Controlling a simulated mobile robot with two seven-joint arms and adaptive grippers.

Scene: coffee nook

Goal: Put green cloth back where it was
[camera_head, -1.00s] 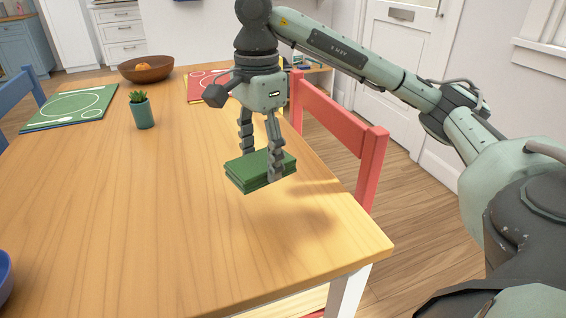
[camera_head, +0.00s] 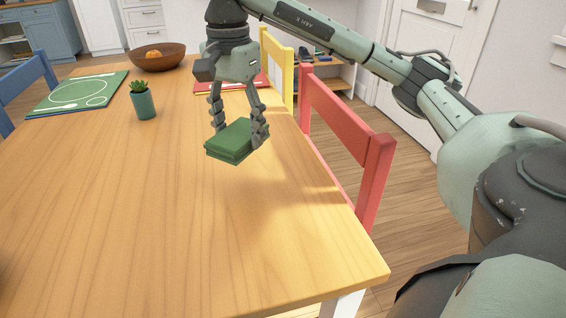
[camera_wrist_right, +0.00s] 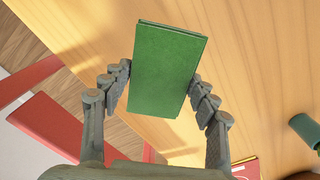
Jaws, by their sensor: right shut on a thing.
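The folded green cloth (camera_head: 231,143) is held between the fingers of my right gripper (camera_head: 239,128), above the wooden table. A shadow lies on the table to the lower right of it. In the right wrist view the cloth (camera_wrist_right: 166,70) is a green rectangle with the right gripper's fingers (camera_wrist_right: 163,92) on its two long sides. My left gripper is in neither view.
The wooden table (camera_head: 130,210) is clear at the front and middle. A potted plant (camera_head: 143,103) stands left of the gripper. Green placemats (camera_head: 75,97), a brown bowl (camera_head: 157,58) and a red mat (camera_head: 245,82) lie farther back. Red (camera_head: 350,125) and yellow (camera_head: 277,62) chairs line the right edge.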

